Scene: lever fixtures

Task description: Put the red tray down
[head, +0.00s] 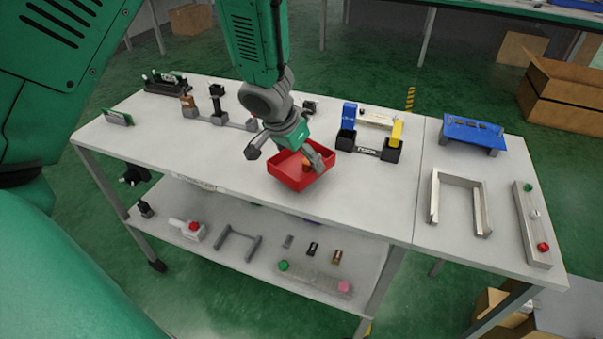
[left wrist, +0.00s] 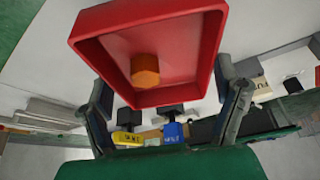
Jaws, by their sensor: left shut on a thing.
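The red tray (head: 293,178) is at the front part of the white table, tilted in the head view. A small orange-brown block (head: 306,165) sits inside it; it shows as a faceted orange piece in the left wrist view (left wrist: 145,70). My left gripper (head: 290,155) reaches down over the tray, its two fingers spread wide and shut on it. In the left wrist view the red tray (left wrist: 200,60) fills the space between the fingers. A shadow shows on the table beside the tray; I cannot tell whether its base touches the table. My right gripper is not in view.
Behind the tray stands a fixture with blue and yellow levers (head: 372,140). A grey bracket fixture (head: 217,118) is at left. On the right are a blue stand (head: 473,132), a U-shaped frame (head: 460,178) and a button bar (head: 535,222). Table is clear left of the tray.

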